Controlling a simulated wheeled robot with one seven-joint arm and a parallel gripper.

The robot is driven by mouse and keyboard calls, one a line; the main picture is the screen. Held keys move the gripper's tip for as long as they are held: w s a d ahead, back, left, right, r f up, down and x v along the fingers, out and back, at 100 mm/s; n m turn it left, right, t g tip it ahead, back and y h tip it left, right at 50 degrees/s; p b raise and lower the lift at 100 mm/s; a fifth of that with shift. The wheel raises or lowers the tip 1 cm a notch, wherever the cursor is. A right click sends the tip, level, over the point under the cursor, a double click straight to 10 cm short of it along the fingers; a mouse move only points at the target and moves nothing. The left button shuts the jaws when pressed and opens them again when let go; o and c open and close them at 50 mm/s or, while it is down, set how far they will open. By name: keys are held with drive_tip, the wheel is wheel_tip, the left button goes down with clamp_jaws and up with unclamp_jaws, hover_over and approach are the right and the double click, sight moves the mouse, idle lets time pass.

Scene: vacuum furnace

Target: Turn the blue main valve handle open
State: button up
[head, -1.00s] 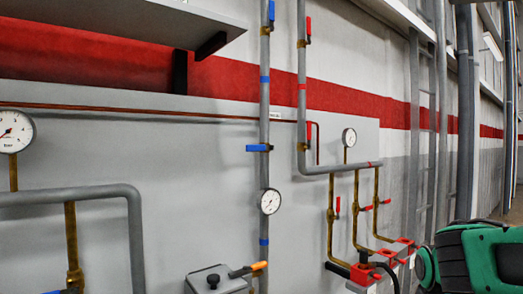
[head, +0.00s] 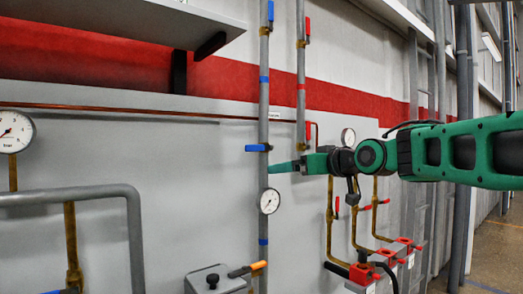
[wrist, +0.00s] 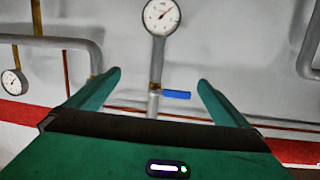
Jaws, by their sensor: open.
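A blue valve handle (head: 257,148) sits on the grey vertical pipe (head: 264,110) in the head view, pointing left and lying level across the pipe. It also shows in the wrist view (wrist: 176,95), where the scene appears upside down. My gripper (head: 272,168) is just below and to the right of this handle in the head view. In the wrist view my gripper's two green fingers (wrist: 159,76) are spread apart, with the handle and its brass valve body seen between them. Nothing is held. The exact gap to the handle cannot be told.
A round gauge (head: 269,201) is on the same pipe below the handle. Another blue handle (head: 271,11) is higher up. Red-handled valves and brass pipes (head: 331,225) stand to the right, behind my arm.

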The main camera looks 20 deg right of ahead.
drive_tip(key=n+t+y, duration=0.1)
drive_tip(key=t+y, duration=0.1)
approach(260, 148)
drive_tip(key=r+x, duration=0.1)
drive_tip(key=x, duration=0.7)
drive_tip(key=shift+w, duration=0.35)
drive_tip(key=c, duration=1.4)
drive_tip(key=shift+a, duration=0.1)
